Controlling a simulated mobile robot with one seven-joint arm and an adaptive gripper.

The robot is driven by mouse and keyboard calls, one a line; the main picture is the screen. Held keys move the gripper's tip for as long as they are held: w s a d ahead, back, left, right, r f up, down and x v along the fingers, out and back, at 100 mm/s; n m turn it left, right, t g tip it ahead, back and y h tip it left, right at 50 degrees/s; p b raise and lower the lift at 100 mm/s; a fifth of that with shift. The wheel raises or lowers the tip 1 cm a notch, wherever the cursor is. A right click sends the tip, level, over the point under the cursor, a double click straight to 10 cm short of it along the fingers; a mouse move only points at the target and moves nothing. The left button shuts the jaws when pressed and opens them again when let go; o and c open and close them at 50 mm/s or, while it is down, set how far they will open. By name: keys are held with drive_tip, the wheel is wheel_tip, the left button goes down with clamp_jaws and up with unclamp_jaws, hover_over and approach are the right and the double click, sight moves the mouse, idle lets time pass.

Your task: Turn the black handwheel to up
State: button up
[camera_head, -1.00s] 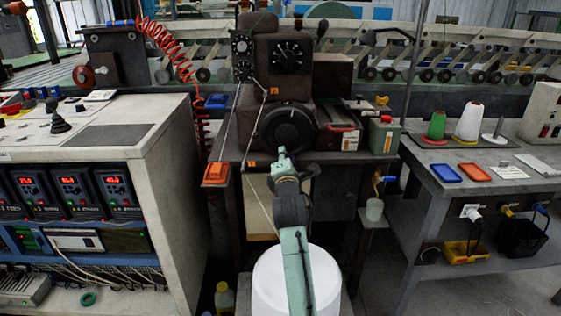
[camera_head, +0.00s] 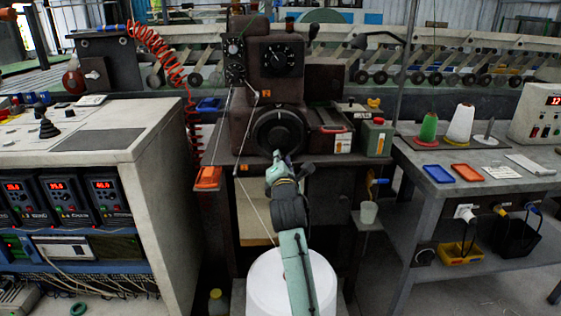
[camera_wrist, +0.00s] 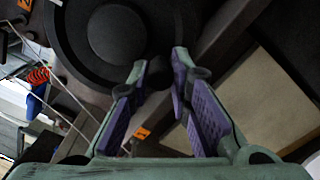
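The black handwheel (camera_head: 279,131) is a round dark wheel on the front of the brown machine in the head view. In the wrist view the handwheel (camera_wrist: 115,32) fills the top left, with its round hub and thick rim showing. My gripper (camera_head: 279,156) is just below and in front of the wheel's lower rim. In the wrist view my gripper (camera_wrist: 159,62) is open, its purple-padded fingers apart near the rim's lower right. A dark part shows between the fingers; I cannot tell whether they touch it. A wheel handle or mark is not clearly visible.
A control cabinet (camera_head: 165,150) stands at the left and a grey bench (camera_head: 425,175) at the right. An orange tray (camera_head: 208,177) is left of the wheel. A green-and-red container (camera_head: 376,137) stands right of it. A white drum (camera_head: 265,280) stands below my arm.

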drive_tip(key=o, duration=0.4)
drive_tip(key=shift+s, duration=0.1)
drive_tip(key=s, duration=1.1)
drive_tip(key=shift+s, duration=0.4)
